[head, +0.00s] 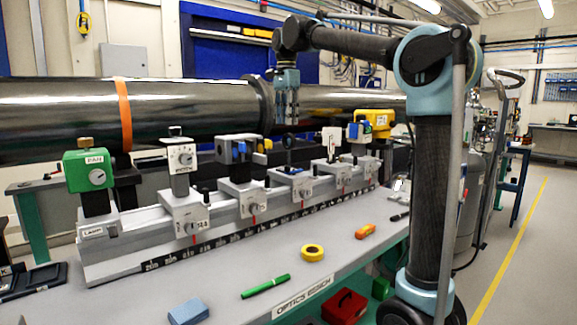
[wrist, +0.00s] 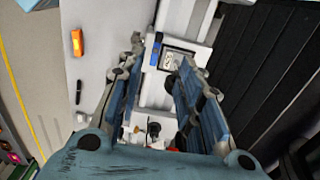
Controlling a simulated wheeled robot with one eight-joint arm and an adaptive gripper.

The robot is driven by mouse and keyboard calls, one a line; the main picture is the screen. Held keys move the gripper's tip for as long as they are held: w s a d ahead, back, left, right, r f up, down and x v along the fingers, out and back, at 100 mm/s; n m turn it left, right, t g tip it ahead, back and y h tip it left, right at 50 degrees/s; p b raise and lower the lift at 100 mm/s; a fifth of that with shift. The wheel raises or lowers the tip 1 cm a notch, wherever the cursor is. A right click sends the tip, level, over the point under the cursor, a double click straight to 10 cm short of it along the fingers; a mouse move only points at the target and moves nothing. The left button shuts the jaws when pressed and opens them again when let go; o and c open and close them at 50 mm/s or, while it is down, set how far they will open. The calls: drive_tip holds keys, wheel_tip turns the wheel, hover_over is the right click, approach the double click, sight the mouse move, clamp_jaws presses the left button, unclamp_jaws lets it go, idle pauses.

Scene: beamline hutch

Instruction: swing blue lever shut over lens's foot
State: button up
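My gripper (head: 287,115) points down above the middle of the optics rail. In the wrist view my gripper (wrist: 161,68) has its fingers apart, with nothing held between them. Between and below them lies a pale rail carrier (wrist: 183,45) with a small display and a blue part (wrist: 157,90).
A green-headed unit (head: 90,170), a white dial unit (head: 181,158) and a yellow unit (head: 372,122) stand along the rail. A large dark pipe (head: 190,105) runs behind. Yellow tape (head: 312,252), a green marker (head: 265,286) and an orange tool (head: 365,231) lie on the bench front.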

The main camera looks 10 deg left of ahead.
wheel_tip(320, 180, down, 16)
drive_tip(key=shift+d+f, duration=0.1)
idle(0.5)
drive_tip(key=shift+c, duration=0.3)
